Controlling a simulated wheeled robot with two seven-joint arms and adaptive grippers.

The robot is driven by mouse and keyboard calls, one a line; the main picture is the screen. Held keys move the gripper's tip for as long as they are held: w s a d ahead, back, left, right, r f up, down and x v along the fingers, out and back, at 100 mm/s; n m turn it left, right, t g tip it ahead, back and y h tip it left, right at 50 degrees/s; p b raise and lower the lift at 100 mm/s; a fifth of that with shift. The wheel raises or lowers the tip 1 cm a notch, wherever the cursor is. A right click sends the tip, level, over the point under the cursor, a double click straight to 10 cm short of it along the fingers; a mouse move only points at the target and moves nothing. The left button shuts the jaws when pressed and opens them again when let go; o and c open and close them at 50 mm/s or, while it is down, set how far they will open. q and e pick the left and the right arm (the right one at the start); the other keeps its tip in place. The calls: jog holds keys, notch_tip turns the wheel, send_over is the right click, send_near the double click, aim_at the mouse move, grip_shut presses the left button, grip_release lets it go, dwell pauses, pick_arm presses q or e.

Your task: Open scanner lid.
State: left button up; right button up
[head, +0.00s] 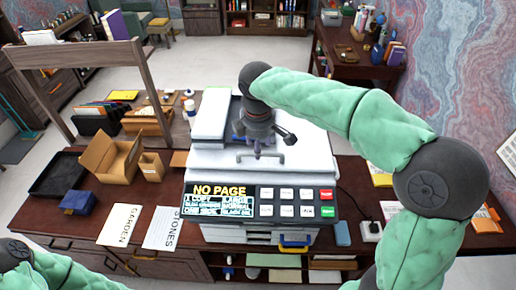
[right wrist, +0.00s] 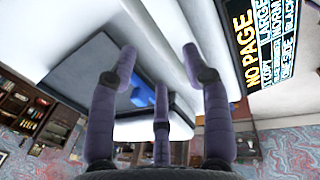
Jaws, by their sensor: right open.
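The scanner (head: 222,186) stands mid-desk in the head view, with a black control panel (head: 260,203) reading "NO PAGE" at its front. Its white lid (head: 308,148) lies behind the panel and looks lowered; whether it is slightly raised is unclear. My right gripper (head: 262,150) hangs over the lid's front middle, pointing down, by a thin handle-like bar. In the right wrist view the three fingers of my right gripper (right wrist: 158,75) are spread, with nothing clearly held between them. Contact with the lid cannot be told. My left arm shows at the lower left; its gripper is out of frame.
Left of the scanner are an open cardboard box (head: 112,158), a black tray (head: 58,175), a blue box (head: 79,201) and paper signs (head: 126,226). A wooden frame (head: 75,55) rises behind them. A blue item (head: 342,233) and a white socket block (head: 370,230) lie at right.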

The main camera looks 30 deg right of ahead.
jog(key=shift+d+f, duration=0.15)
jog(key=shift+f, duration=0.8)
jog(key=shift+w+f, duration=0.2)
jog(key=shift+f, duration=0.15)
jog(key=shift+s, duration=0.1)
jog(key=shift+c, duration=0.3)
grip_shut()
jog(key=shift+r, duration=0.1)
